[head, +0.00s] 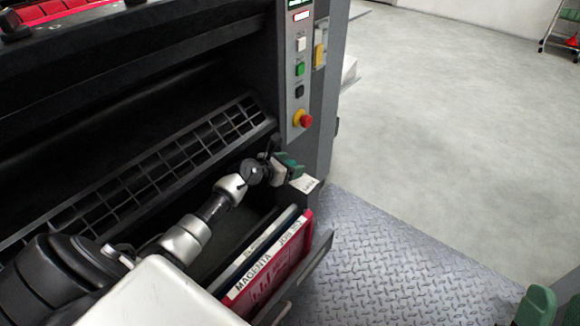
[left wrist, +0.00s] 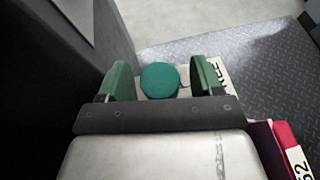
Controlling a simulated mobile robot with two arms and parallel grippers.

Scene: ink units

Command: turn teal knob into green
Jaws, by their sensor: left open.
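The round teal knob (left wrist: 160,80) shows in the left wrist view, between the two green fingers of my left gripper (left wrist: 162,80). The fingers stand apart, with a visible gap on each side of the knob. In the head view my left gripper (head: 287,164) is at the lower corner of the machine, by a white label plate (head: 305,184); I cannot make out the knob there. The label plate (left wrist: 222,78) with dark letters is partly hidden by a finger. No green mark for the knob is visible. My right gripper (head: 556,306) is partly in view, its green fingers apart.
A control panel (head: 299,65) with buttons and a red stop knob (head: 304,119) rises above the left gripper. Below it, an open bin holds a magenta packet (head: 280,262). A black grille (head: 150,180) lies behind the arm. The tread-plate floor (head: 390,265) at right is clear.

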